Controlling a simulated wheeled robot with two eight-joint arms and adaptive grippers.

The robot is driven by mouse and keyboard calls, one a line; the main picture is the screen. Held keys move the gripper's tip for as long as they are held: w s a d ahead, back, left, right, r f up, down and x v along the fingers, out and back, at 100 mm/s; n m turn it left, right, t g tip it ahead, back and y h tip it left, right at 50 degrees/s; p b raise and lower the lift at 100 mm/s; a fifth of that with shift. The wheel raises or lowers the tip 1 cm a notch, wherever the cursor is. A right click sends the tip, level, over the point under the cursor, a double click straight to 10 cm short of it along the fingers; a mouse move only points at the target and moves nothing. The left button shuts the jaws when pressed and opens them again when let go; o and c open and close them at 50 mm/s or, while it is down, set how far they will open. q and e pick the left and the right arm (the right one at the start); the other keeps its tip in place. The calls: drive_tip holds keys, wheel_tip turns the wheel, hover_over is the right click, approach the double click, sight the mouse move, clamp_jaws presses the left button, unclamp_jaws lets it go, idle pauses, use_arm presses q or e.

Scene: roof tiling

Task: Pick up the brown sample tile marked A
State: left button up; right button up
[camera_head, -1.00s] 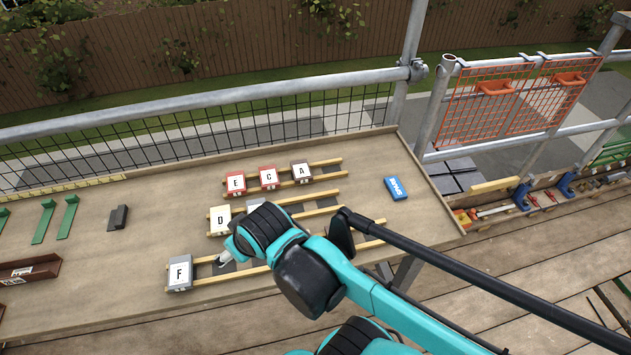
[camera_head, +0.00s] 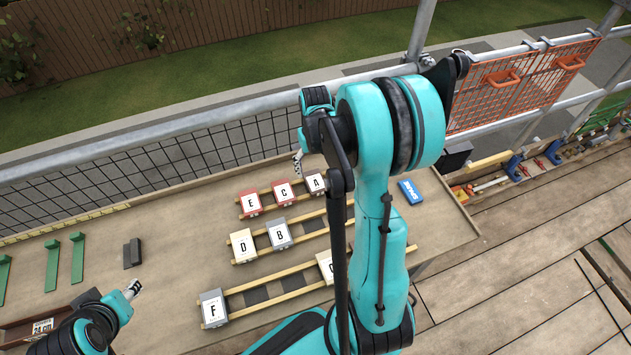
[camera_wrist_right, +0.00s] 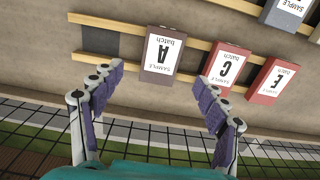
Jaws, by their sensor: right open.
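The brown sample tile marked A (camera_head: 315,184) lies at the right end of the red tiles on the far pair of wooden battens, partly behind my right arm. In the right wrist view tile A (camera_wrist_right: 163,62) appears upside down, dark brown with a white label. My right gripper (camera_wrist_right: 157,84) is open and empty, its purple-padded fingers on either side of the tile's near end in that view, apparently above it. In the head view only part of the right gripper (camera_head: 298,164) shows, by the table's far edge. My left gripper (camera_head: 133,290) is at lower left; its opening is unclear.
Red tiles C (camera_head: 284,192) and E (camera_head: 250,203) sit beside A. Tiles D (camera_head: 243,246), B (camera_head: 279,234) and F (camera_head: 213,308) lie on nearer battens. A blue box (camera_head: 411,191) lies at right. Mesh and railing stand behind the table.

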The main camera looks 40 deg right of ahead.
sight(315, 181)
wheel_tip(315, 181, down, 6)
drive_tip(key=b, duration=0.2)
drive_tip(key=shift+f+b, duration=0.1)
drive_tip(key=shift+b, duration=0.2)
drive_tip(key=shift+a, duration=0.1)
drive_tip(key=c, duration=1.4)
